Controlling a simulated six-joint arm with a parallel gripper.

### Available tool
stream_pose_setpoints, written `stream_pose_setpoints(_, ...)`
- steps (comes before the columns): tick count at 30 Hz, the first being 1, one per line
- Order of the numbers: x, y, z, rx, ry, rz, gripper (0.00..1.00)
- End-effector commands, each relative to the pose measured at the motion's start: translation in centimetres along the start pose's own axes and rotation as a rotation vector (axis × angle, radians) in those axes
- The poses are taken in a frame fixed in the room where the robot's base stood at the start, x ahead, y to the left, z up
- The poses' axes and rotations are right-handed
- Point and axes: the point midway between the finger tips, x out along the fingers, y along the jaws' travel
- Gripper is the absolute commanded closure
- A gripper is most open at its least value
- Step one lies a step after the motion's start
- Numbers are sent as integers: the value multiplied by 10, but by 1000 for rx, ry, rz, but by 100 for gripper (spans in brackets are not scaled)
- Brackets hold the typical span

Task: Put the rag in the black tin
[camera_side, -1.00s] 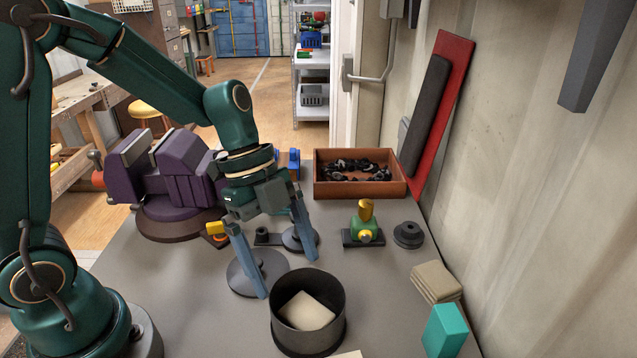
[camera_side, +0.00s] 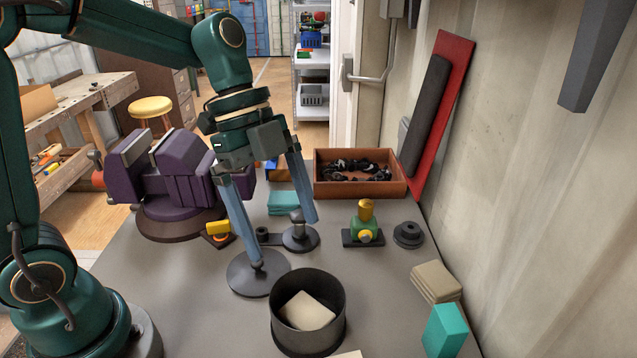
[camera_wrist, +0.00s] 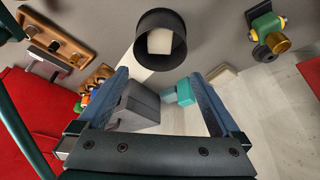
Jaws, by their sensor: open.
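The black tin (camera_side: 309,343) stands upright at the front middle of the bench in the side view. A cream, flat, folded-looking piece that looks like the rag (camera_side: 306,311) lies inside it, tilted on the floor of the tin. The wrist view also shows the tin (camera_wrist: 142,42), with the cream rag (camera_wrist: 159,41) inside. My gripper (camera_side: 287,242) is open and empty, with its fingers pointing down. It is above the bench, behind and to the left of the tin, apart from it.
Folded beige cloths (camera_side: 437,282) and a teal block (camera_side: 445,330) lie right of the tin. A green and yellow fitting (camera_side: 364,229) and a brown tray (camera_side: 380,188) stand behind. A purple vise (camera_side: 180,170) is at left. Bench around the tin is mostly clear.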

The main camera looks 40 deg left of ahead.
Motion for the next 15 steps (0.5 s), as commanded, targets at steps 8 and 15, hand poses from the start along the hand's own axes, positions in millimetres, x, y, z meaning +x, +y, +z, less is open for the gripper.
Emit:
stream_pose_setpoints(8,-13,4,-8,35,-7,-55,0)
stream_pose_setpoints(15,-35,40,-4,-132,-96,-228,0)
